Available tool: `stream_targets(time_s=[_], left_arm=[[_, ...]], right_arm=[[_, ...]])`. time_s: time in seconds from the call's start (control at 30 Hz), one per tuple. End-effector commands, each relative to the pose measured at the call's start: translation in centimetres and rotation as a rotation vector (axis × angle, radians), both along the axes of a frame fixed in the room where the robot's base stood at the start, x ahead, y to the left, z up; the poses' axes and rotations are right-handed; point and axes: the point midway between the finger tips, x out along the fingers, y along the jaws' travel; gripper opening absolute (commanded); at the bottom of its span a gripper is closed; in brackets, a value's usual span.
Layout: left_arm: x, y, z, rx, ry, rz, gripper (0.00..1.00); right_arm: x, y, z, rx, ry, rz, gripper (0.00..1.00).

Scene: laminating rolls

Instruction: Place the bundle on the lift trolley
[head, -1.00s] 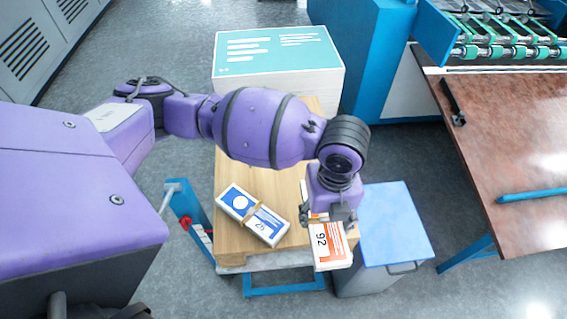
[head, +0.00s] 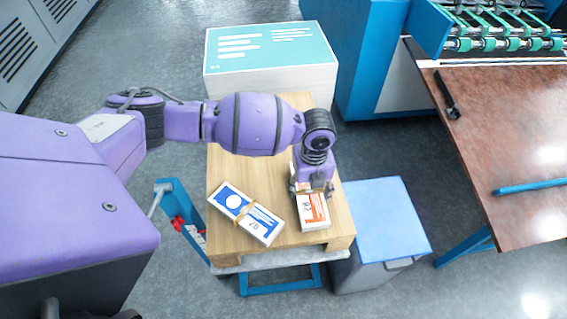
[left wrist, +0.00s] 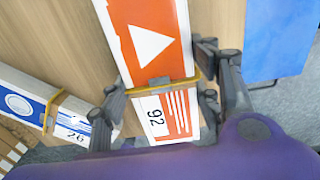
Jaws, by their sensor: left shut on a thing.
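My left gripper (head: 313,187) is shut on an orange-and-white bundle (head: 314,214) with a yellow band. In the left wrist view the fingers sit on both sides of the orange bundle (left wrist: 150,40), near its band. The bundle is over the near right part of the wooden top (head: 228,160) of the blue-framed lift trolley (head: 281,282). I cannot tell whether it touches the wood. A blue-and-white banded bundle (head: 246,213) lies at an angle on the wood to its left, also in the left wrist view (left wrist: 40,105). My right gripper is not in view.
A large white stack with a teal top (head: 270,47) stands at the back of the trolley. A grey bin with a blue lid (head: 385,220) stands close to its right. Further right are a brown table (head: 505,150) and a blue machine (head: 375,60).

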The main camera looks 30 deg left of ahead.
Motion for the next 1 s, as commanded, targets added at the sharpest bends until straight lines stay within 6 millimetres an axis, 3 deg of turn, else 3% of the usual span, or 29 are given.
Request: stream_targets(time_s=[0.43,0.47,0.57,1.0], left_arm=[[0.19,-0.06,-1.06,-0.001,-0.004,0.000,0.21],[0.17,-0.03,-1.07,0.000,-0.004,0.000,0.60],[0.17,-0.04,-1.01,0.001,-0.004,0.000,0.73],[0.28,-0.06,-0.29,0.000,-0.007,-0.001,0.76]], right_arm=[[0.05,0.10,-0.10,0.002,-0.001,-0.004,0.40],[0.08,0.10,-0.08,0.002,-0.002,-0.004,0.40],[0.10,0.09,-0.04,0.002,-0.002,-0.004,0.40],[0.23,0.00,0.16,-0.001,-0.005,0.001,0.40]])
